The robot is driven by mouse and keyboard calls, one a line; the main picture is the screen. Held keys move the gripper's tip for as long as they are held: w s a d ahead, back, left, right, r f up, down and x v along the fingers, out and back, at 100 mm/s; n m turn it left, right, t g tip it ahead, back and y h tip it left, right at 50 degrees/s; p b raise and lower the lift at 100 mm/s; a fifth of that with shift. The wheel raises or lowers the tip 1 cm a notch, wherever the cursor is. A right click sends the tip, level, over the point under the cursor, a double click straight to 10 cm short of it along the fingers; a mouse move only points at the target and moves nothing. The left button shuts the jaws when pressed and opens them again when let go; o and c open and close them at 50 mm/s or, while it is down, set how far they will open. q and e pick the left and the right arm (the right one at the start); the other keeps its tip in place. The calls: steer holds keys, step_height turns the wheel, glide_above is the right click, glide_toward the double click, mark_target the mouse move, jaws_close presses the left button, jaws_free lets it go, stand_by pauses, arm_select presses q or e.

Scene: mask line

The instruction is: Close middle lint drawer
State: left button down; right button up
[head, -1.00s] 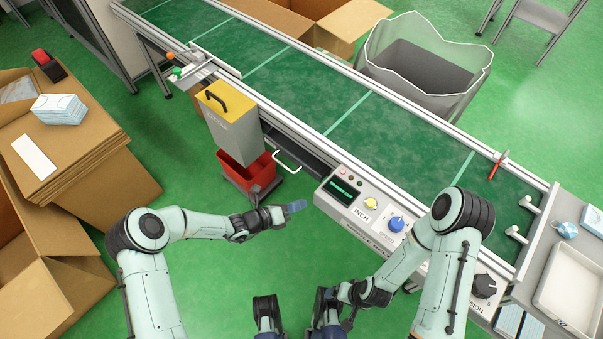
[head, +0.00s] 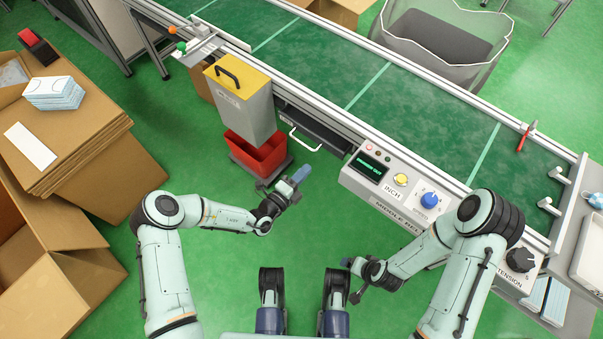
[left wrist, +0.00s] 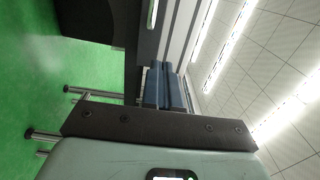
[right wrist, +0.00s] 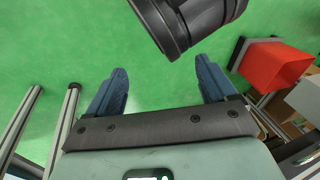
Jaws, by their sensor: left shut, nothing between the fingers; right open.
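The lint drawer (head: 318,131) is a dark unit under the conveyor's near side, between the grey yellow-topped bin and the control panel. Its white bar handle (head: 304,146) faces me; how far the drawer stands out is hard to tell. My left gripper (head: 301,173) is shut and empty, its blue fingertips just below the handle in the head view and apart from it. In the left wrist view the closed fingers (left wrist: 166,88) point toward a dark panel (left wrist: 146,40), with a pale bar (left wrist: 152,14) above. My right gripper (right wrist: 163,84) is open and empty, low over the floor.
A grey bin with yellow lid (head: 243,100) and a red bin (head: 259,155) stand left of the drawer. The control panel (head: 410,193) is to its right. Cardboard boxes (head: 75,155) fill the left side. Green floor (head: 225,265) lies clear between.

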arm_select(q)
steer(key=b, duration=0.2)
glide_toward(328, 145)
steer(key=x, duration=0.3)
steer(key=b+x, duration=0.1)
steer(key=x, duration=0.2)
steer(key=shift+d, duration=0.1)
steer(key=shift+w+d+r, duration=0.1)
steer(key=shift+w+d, duration=0.15)
steer(key=shift+w, duration=0.05)
arm_select(e)
steer(key=shift+g, duration=0.4)
steer(key=f, duration=0.1)
steer(key=s+d+f, duration=0.1)
steer(key=f, duration=0.3)
steer(key=shift+s+d+f, duration=0.1)
steer(key=shift+s+d, duration=0.2)
steer(key=shift+d, duration=0.05)
